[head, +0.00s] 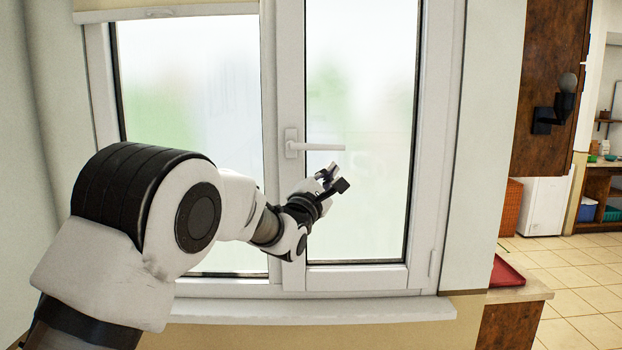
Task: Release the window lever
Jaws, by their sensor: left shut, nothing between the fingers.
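The white window lever (318,147) sits on the middle frame of the window and lies horizontal, pointing right from its base plate. The window (358,100) has two frosted panes in white frames, and its right sash looks closed. My left gripper (334,178) is just below the lever's free end, shut and empty. It looks apart from the lever, though the depth gap is hard to judge. My right gripper does not show.
A white sill (320,311) runs below the window. To the right are a counter with a red tray (506,273), a black wall lamp (555,108), and an open tiled floor (565,285).

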